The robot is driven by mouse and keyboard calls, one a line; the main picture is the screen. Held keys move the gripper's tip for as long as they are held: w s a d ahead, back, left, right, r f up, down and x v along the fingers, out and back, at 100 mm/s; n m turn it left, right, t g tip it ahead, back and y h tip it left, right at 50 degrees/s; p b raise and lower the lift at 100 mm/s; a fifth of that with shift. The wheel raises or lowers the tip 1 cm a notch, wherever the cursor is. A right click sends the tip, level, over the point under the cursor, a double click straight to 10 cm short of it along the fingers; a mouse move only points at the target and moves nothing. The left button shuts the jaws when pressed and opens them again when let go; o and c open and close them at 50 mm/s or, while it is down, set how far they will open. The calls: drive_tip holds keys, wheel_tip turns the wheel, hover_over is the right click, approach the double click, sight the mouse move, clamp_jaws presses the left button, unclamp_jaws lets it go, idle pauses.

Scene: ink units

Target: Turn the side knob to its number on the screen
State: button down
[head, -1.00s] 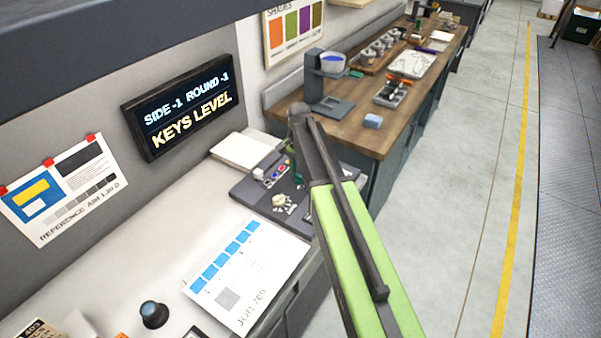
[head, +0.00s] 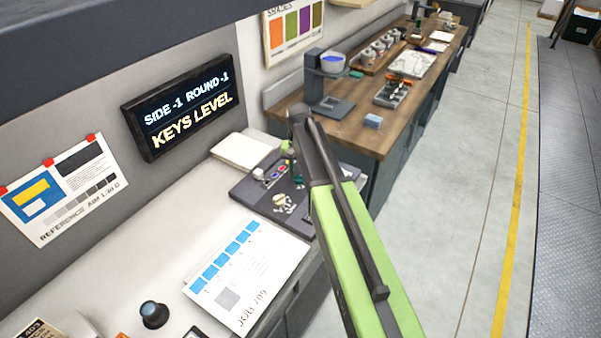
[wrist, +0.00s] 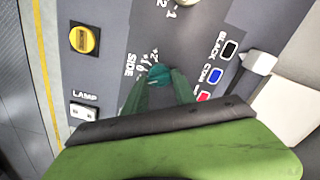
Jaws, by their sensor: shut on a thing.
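The side knob (wrist: 159,75) is teal and sits on the dark control panel (wrist: 118,20), beside the word SIDE and a small number scale in the wrist view. My gripper (wrist: 160,86) has its green fingers around the knob and is shut on it. The fingers hide part of the knob, and I cannot read which number it points to. My arm covers part of the panel there.
A cream round knob (head: 281,201) is on the panel. The wrist view shows black, blue and red keys (wrist: 214,75), a white slider cap (wrist: 258,62), a yellow button (wrist: 84,40) and a lamp switch (wrist: 84,111). A printed sheet (head: 262,262) lies in front.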

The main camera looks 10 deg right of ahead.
idle(0.3)
drive_tip(key=c, duration=1)
unclamp_jaws()
wheel_tip(320, 180, up, 17)
drive_tip(key=p, duration=1.7)
drive_tip(key=shift+r, duration=0.2)
